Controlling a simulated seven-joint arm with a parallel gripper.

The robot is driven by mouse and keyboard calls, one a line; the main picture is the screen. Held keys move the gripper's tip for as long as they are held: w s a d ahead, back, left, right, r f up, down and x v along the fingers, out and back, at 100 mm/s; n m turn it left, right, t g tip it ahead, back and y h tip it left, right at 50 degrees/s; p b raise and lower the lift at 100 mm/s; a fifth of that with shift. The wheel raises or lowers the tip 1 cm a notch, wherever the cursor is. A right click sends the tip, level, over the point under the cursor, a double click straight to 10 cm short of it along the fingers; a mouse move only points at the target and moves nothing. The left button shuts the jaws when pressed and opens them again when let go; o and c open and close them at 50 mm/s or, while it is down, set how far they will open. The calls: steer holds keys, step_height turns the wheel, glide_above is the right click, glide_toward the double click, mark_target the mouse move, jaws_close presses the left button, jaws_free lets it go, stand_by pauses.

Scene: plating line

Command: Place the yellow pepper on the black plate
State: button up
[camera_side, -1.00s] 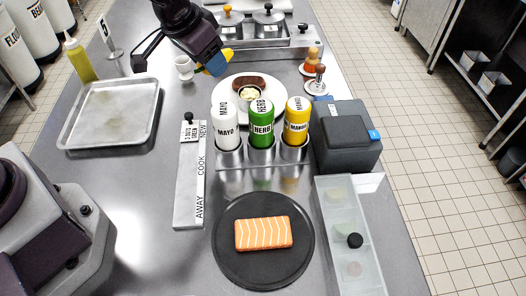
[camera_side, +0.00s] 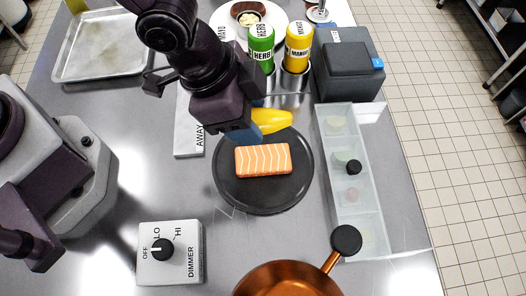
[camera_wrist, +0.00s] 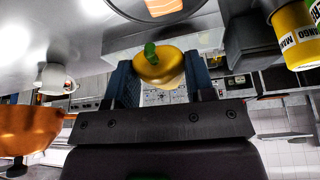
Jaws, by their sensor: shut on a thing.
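The yellow pepper (camera_side: 271,120) is held between the blue fingers of my gripper (camera_side: 246,130). In the wrist view the pepper (camera_wrist: 160,68), with its green stem, sits between the two fingers of my gripper (camera_wrist: 157,82). The round black plate (camera_side: 293,191) lies on the steel counter and bears an orange salmon fillet (camera_side: 263,160) with white stripes. My gripper and the pepper are over the far edge of the plate, beyond the fillet. I cannot tell their exact height above it. The fillet also shows in the wrist view (camera_wrist: 160,8).
Green (camera_side: 261,46) and yellow (camera_side: 298,47) bottles stand in a rack just behind the plate. A clear compartment tray (camera_side: 365,215) lies to the right. A dimmer box (camera_side: 170,252) and a copper pan (camera_side: 285,282) are in front. A white plate (camera_side: 280,24) is farther back.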

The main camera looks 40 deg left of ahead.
mark_target(258, 159)
step_height(258, 159, down, 11)
steer(key=shift+r, duration=0.2)
stand_by(0.3)
steer(key=shift+f, duration=0.15)
steer(key=o, duration=0.9)
steer(key=v, duration=1.2)
steer(key=w+a+r+n+t+y, duration=0.2)
steer(key=w+a+r+n, duration=0.2)
steer(key=a+r, duration=0.7)
steer(key=s+a+r+n+y, duration=0.1)
steer(key=s+a+r+n, duration=0.5)
steer(key=a, duration=0.7)
step_height(258, 159, up, 3)
steer(key=s, duration=0.2)
steer(key=shift+s+a+t+y, duration=0.35)
steer(key=shift+t+y, duration=0.05)
